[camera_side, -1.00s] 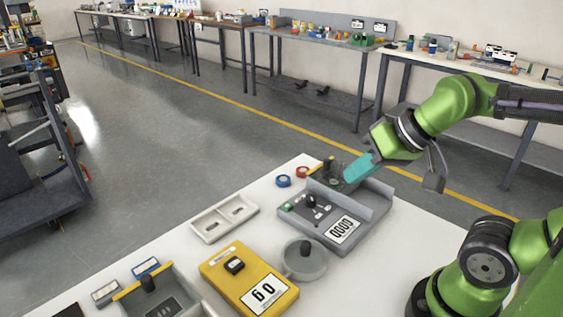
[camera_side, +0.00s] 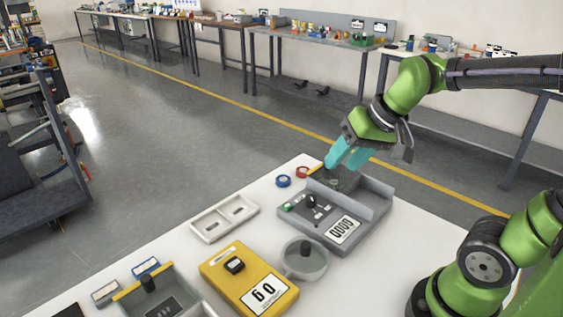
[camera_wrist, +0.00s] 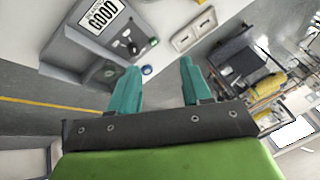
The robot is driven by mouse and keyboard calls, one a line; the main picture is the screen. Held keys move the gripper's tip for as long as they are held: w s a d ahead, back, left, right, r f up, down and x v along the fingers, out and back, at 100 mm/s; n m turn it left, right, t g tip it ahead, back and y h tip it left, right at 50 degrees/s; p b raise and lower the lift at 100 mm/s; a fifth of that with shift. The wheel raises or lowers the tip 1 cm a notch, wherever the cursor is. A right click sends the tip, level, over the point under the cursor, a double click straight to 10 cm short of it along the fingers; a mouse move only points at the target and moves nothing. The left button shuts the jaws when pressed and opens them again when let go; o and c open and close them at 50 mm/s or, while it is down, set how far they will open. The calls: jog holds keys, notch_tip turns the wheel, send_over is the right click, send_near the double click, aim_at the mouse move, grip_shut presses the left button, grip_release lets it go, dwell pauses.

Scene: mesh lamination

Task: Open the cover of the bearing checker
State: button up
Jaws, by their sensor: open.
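The bearing checker is a grey box (camera_side: 345,245) on the white table in the side view, with a dark panel, a black knob and a label. In the wrist view its body (camera_wrist: 65,52) is at the upper left, with the label reading GOOD. My gripper (camera_side: 341,164) has teal fingers pointing down just above that end. In the wrist view the gripper (camera_wrist: 161,68) is open, with nothing between the fingers; I cannot tell whether it touches.
Red (camera_side: 303,172) and blue (camera_side: 283,181) rings lie left of the checker. A white two-slot tray (camera_side: 206,232), a yellow device (camera_side: 285,302) and a round grey dish (camera_side: 290,270) are nearer. Another grey box with a yellow edge (camera_side: 124,295) is at the lower left.

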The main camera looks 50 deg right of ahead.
jog(key=w+d+m+g, duration=0.2)
jog(key=w+d, duration=0.6)
jog(key=w, duration=0.1)
jog(key=m+g+h, duration=0.1)
jog(key=m+g, duration=0.1)
jog(key=g, duration=0.2)
send_over(336, 169)
jog(key=w+a, duration=0.2)
jog(key=f, duration=1.5)
jog(key=shift+w+d+f, duration=0.1)
jog(key=shift+d+f, duration=0.05)
jog(key=shift+d, duration=0.05)
grip_shut()
